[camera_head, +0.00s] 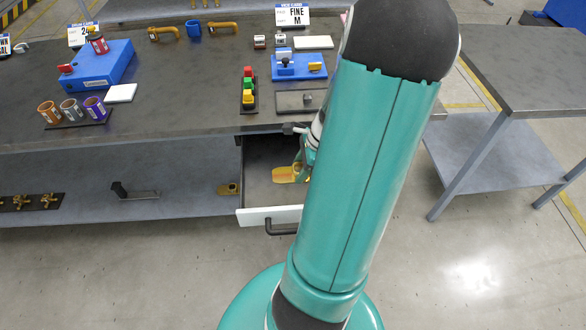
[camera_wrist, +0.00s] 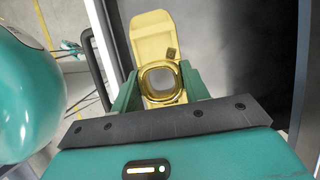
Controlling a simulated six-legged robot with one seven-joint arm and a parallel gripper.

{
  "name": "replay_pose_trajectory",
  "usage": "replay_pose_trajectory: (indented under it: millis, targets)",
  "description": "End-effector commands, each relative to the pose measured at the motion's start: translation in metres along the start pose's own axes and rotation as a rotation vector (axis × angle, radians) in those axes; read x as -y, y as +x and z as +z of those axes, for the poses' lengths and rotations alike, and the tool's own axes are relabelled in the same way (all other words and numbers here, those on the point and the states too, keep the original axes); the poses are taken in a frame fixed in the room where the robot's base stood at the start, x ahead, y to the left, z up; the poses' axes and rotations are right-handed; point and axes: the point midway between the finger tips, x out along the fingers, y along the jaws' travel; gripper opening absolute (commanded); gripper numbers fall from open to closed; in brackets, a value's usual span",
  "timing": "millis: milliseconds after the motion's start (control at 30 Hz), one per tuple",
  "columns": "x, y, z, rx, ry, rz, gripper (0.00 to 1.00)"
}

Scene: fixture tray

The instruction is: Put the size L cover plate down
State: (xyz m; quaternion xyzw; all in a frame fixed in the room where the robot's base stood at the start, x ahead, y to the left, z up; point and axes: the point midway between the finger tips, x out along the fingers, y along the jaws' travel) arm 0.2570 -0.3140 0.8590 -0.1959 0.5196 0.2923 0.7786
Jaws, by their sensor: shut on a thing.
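The cover plate is gold-yellow, with a raised ring on it; in the wrist view the plate (camera_wrist: 152,38) sits between my two green fingers. My gripper (camera_wrist: 160,90) is shut on its ring. In the head view the plate (camera_head: 285,175) shows inside the open drawer (camera_head: 258,216), over its dark floor. I cannot tell whether it touches the floor. My arm hides most of my gripper and the drawer's right part there. No size mark can be read on the plate.
A similar gold piece (camera_head: 229,189) lies on the lower shelf beside the drawer. The drawer's visible floor left of the plate is bare.

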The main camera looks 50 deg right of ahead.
Motion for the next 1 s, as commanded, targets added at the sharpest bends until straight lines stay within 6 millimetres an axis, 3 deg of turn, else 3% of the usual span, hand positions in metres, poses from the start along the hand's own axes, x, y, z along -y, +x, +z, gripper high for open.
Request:
replay_pose_trajectory:
  millis: [100,433,700,833,1000]
  targets:
    - [0.024,0.012,0.000,0.003,-0.001,0.001,0.09]
    - [0.060,0.056,-0.010,0.003,-0.002,0.001,0.09]
    - [0.073,0.074,-0.015,0.002,0.000,0.001,0.09]
    - [0.072,0.092,-0.022,0.003,0.001,0.002,0.09]
    - [0.073,0.098,-0.025,0.001,-0.001,0.000,0.09]
